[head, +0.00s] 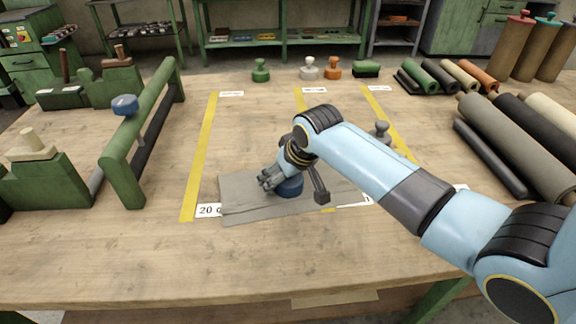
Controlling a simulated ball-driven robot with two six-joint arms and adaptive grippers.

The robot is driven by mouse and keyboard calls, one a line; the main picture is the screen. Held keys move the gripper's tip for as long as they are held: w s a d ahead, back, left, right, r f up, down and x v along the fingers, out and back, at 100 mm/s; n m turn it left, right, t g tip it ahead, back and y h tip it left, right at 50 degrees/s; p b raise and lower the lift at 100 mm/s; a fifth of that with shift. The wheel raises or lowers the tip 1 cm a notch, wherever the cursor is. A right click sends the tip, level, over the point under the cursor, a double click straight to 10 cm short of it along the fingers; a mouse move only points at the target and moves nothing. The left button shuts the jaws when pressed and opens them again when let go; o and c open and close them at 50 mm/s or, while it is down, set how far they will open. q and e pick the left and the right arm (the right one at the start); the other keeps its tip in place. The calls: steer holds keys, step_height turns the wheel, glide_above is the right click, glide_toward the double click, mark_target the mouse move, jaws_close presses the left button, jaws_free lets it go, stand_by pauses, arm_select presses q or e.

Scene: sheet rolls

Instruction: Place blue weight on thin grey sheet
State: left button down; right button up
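The blue weight (291,188) is a low, dark blue disc on the grey sheet (240,192), which lies flat at the front middle of the table. The sheet's front edge looks doubled, as if two layers lie there. My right gripper (267,181) reaches in from the right, with its fingers low over the sheet at the left side of the weight. The gripper and wrist hide the weight's top, so I cannot tell whether the fingers are shut on it. My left gripper is not in view.
A grey weight (382,130) stands behind my arm. Green (260,71), white (309,69) and orange (333,68) weights stand at the back. A green roller frame (122,180) with a blue knob (125,104) is left. Several rolls (510,140) lie right. The table's front is clear.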

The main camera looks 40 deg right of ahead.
steer(key=p+v, duration=0.1)
steer(key=v, duration=1.1)
steer(key=shift+r+p, duration=0.35)
steer(key=shift+r, duration=0.15)
steer(key=shift+w, duration=0.1)
